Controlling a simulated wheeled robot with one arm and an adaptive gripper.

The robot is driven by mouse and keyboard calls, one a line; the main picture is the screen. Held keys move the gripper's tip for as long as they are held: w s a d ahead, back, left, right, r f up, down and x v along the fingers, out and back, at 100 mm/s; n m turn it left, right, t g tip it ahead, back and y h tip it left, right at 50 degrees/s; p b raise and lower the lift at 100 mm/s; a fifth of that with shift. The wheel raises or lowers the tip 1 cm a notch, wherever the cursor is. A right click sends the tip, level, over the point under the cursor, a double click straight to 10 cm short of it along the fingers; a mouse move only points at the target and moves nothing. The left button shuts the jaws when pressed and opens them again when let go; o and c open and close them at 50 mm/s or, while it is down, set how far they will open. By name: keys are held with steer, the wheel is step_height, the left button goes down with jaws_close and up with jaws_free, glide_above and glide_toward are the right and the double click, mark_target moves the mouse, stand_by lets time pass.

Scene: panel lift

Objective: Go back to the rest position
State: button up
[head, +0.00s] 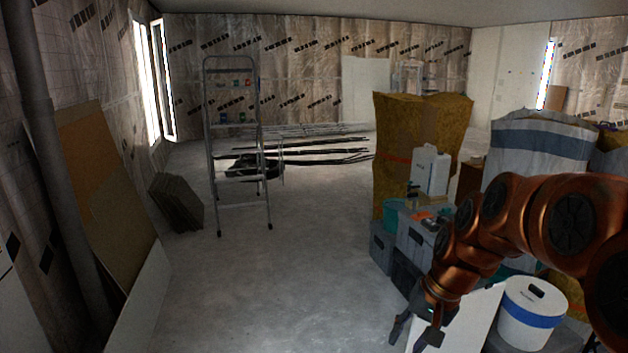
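My gripper (412,338) is at the lower right of the head view, at the end of my copper-coloured arm, pointing down. Its dark fingers are spread apart, with a gap between the tips. A white panel (474,318) stands right beside and behind the gripper, partly covered by it. I cannot tell whether a finger touches the panel. The panel's lower part is cut off by the frame edge.
Grey toolboxes (415,235), a white canister (430,172) and wrapped insulation (395,130) stand near my arm. A white bucket (530,312) is at right. A stepladder (237,150) stands farther back. Boards (115,200) lean at left. The middle floor (280,260) is clear.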

steer(key=s+f+n+g+h, duration=0.2)
steer(key=s+n+h, duration=0.1)
steer(key=s, duration=2.3)
steer(key=shift+d+f+n+g+p, duration=0.25)
steer(key=shift+d+n+g+p, duration=0.15)
steer(key=shift+n+p, duration=0.1)
steer(key=shift+s, duration=0.15)
